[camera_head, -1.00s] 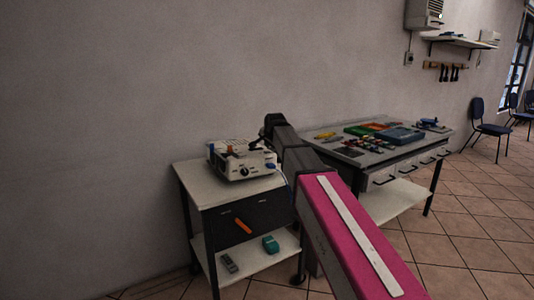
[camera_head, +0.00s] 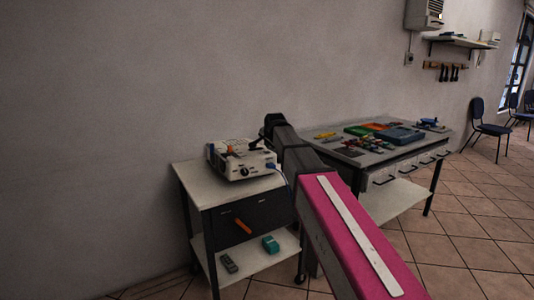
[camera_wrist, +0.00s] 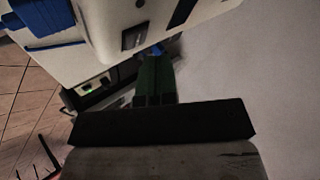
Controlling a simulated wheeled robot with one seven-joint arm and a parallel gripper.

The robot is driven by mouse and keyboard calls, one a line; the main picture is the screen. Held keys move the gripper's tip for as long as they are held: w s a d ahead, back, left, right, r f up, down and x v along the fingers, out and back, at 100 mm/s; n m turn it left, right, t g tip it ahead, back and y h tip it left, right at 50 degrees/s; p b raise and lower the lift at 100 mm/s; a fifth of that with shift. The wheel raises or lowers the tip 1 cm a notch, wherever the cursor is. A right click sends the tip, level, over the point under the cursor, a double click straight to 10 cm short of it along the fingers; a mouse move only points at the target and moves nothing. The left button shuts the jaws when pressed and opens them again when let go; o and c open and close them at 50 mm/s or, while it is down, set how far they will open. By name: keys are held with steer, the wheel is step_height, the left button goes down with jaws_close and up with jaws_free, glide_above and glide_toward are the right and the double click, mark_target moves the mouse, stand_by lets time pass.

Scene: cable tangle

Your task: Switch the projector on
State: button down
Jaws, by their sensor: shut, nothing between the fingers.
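My arm reaches up behind the projector's right side, and my gripper is hidden in the head view. In the wrist view my gripper (camera_wrist: 153,61) is shut and empty, its dark green fingers close beside the projector's white housing (camera_wrist: 90,35). A small dark fitting (camera_wrist: 135,36) is set in the housing near the fingertips; I cannot tell whether they touch it.
A workbench (camera_head: 376,163) with coloured trays stands right of my arm. The wall is close behind the cart.

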mark_target(269, 152)
steer(key=shift+f, duration=0.4)
steer(key=shift+f, duration=0.35)
stand_by(0.8)
steer(key=shift+r, duration=0.75)
steer(key=shift+r, duration=0.1)
steer(key=shift+w+d+r, duration=0.1)
steer(key=shift+d+r, duration=0.05)
steer(key=shift+r, duration=2.25)
